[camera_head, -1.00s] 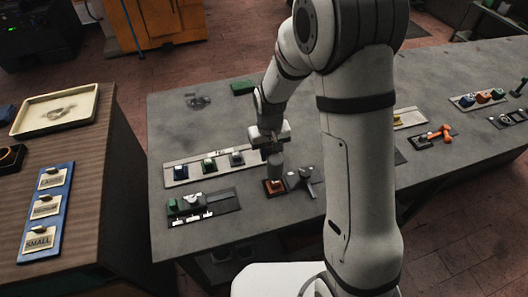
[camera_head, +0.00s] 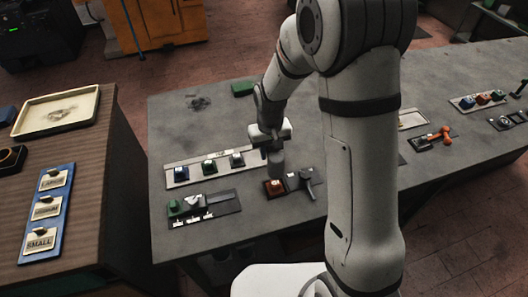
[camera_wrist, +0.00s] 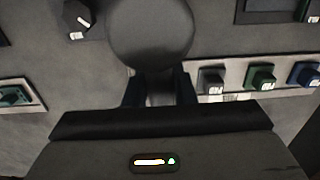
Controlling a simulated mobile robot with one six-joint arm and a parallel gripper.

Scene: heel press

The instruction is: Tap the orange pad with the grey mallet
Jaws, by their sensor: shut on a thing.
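The grey mallet (camera_head: 276,163) hangs below my gripper (camera_head: 269,137), which is shut on it. In the wrist view the mallet's round grey head (camera_wrist: 150,32) fills the top middle, beyond my gripper's two dark fingers (camera_wrist: 160,92). The orange pad (camera_head: 275,187) sits on a dark plate on the grey table, just below the mallet head in the head view. The mallet looks close above the pad; I cannot tell the exact gap. The pad is not visible in the wrist view.
A grey lever (camera_head: 306,181) stands right beside the pad. A strip with several buttons (camera_head: 209,167) lies behind, and a panel with a green button (camera_head: 187,207) lies front left. An orange handle (camera_head: 440,134) is far right.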

